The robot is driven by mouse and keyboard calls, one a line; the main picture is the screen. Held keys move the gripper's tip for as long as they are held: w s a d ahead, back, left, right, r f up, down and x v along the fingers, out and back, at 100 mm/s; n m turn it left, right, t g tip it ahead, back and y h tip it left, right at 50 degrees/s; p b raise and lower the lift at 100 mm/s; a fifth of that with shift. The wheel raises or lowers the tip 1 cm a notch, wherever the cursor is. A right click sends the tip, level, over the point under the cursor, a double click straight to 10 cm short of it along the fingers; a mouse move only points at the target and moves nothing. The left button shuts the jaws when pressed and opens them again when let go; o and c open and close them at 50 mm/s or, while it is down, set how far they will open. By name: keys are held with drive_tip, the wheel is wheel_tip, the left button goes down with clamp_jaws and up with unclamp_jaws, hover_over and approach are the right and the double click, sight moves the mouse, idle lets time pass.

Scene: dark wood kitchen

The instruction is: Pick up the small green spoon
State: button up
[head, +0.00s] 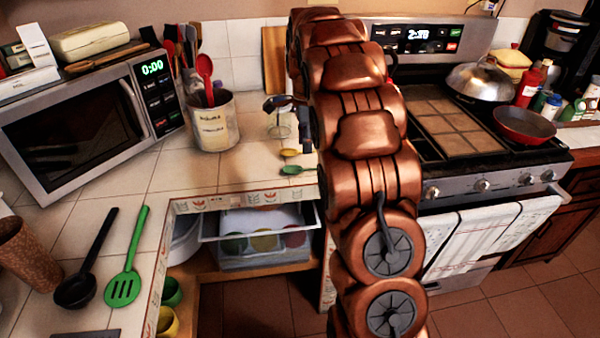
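A small green spoon (297,170) lies on the tiled counter, near its front edge, just left of my arm. Its right end is close to or behind my arm. A small yellow spoon (289,153) lies just behind it. My gripper (289,127) is above the counter, behind and above the two spoons in the picture. Its dark fingers appear spread apart with nothing held, though my arm hides part of it. A large green slotted spatula (125,275) lies on the left counter.
A clear glass (279,127) stands behind the spoons, close to my gripper. A utensil crock (213,122) stands to the left, beside the microwave (80,125). An open drawer (262,222) juts out below the counter. The stove (480,165) is to the right.

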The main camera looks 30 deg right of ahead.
sight(307, 169)
drive_tip(key=shift+w+d+f+m, duration=0.35)
drive_tip(key=shift+d+f, duration=0.1)
drive_tip(key=shift+f, duration=0.2)
drive_tip(key=shift+s+f+p, duration=0.15)
drive_tip(key=shift+f+p, duration=1.1)
drive_tip(key=shift+f, duration=2.3)
drive_tip(key=shift+c, duration=0.3)
clamp_jaws()
